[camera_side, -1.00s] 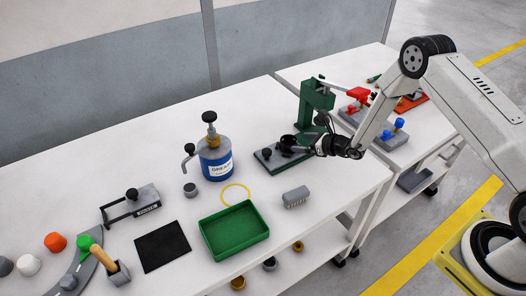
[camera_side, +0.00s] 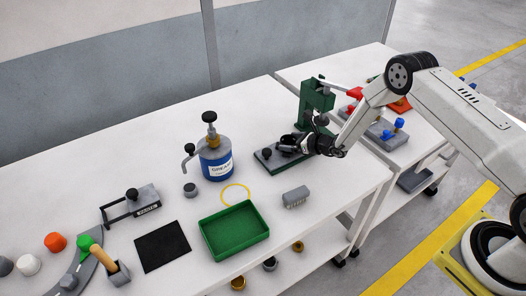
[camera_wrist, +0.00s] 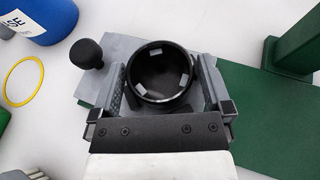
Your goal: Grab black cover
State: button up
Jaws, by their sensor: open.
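A round, hollow black cover (camera_wrist: 162,92) sits on a grey fixture with a green base, seen from above in the wrist view. Pale patches show around its inner wall. My gripper (camera_wrist: 163,80) is open, with one finger on the left and one on the right of the cover. I cannot tell whether either finger touches it. In the side view my gripper (camera_side: 291,143) is low over the green base plate (camera_side: 267,162) and largely hides the cover.
A black-knobbed handle (camera_wrist: 86,53) stands left of the cover. A green press (camera_side: 314,100) rises close behind my gripper.

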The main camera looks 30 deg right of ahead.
jog(key=shift+w+a+f, duration=0.1)
jog(key=shift+w+f, duration=0.05)
jog(key=shift+w, duration=0.05)
dwell(0.4)
jog(key=c, duration=1.2)
